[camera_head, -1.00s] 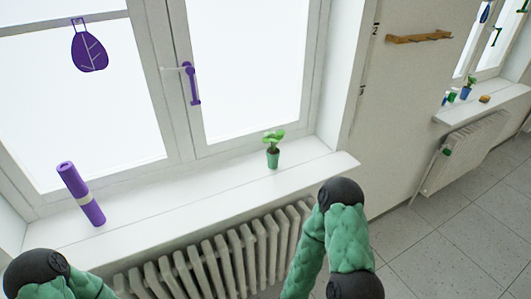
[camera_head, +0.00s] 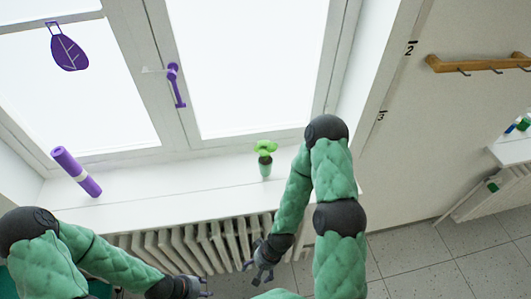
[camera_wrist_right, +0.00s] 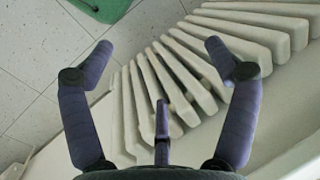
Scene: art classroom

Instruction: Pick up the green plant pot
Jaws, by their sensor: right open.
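The small green plant pot (camera_head: 265,168) stands upright on the white windowsill, with a leafy green plant in it. My right gripper (camera_head: 257,274) is below and in front of the sill, near the radiator, well apart from the pot. In the right wrist view its fingers (camera_wrist_right: 160,60) are spread wide with nothing between them, and the pot does not show there. My left gripper (camera_head: 205,288) is low at the bottom of the head view, left of the right gripper. Its fingers are too small to tell open from shut.
A white radiator (camera_head: 190,246) runs under the windowsill (camera_head: 190,188); it also shows behind the right fingers in the wrist view (camera_wrist_right: 165,90). A purple roll (camera_head: 76,172) lies at the sill's left. The sill between roll and pot is clear. A wooden hook rack (camera_head: 478,63) is on the right wall.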

